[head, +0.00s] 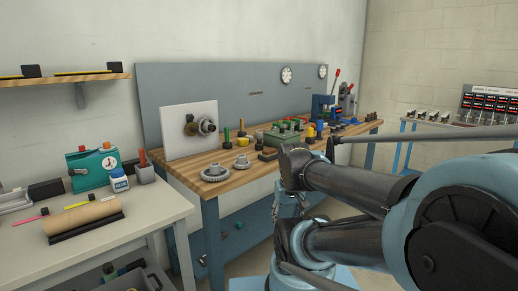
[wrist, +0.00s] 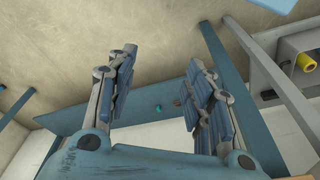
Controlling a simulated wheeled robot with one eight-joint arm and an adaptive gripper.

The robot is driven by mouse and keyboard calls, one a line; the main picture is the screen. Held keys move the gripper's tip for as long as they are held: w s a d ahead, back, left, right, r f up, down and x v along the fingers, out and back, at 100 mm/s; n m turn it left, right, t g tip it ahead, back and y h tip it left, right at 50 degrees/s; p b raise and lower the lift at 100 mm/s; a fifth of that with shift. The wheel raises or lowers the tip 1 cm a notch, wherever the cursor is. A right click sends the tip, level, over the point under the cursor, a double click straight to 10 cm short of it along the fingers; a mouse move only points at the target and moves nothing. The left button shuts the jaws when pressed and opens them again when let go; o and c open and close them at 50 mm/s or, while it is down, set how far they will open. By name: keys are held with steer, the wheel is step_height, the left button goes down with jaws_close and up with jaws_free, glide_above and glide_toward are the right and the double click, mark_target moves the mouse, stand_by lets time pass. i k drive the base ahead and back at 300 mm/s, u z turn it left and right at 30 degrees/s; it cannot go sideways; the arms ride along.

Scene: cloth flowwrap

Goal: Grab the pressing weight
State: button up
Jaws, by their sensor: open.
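I cannot pick out the pressing weight with certainty in either view. Many small items stand on the wooden workbench (head: 190,172) in the head view, and none is clearly a pressing weight. In the wrist view my gripper (wrist: 162,75) is open, with its two jointed fingers wide apart and nothing between them. It points at the floor and the blue lower shelf (wrist: 150,105) of a bench, with a small teal piece on it. In the head view my arm fills the right side and hides part of the bench; the gripper's fingertips are not clear there.
A gear (head: 215,174) and a green block (head: 283,136) stand on the workbench. Blue bench legs flank the gripper.

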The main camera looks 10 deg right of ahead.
mark_target(259, 146)
steer(key=z, duration=1.7)
steer(key=k, duration=1.85)
steer(key=u, duration=1.1)
steer(key=i, duration=1)
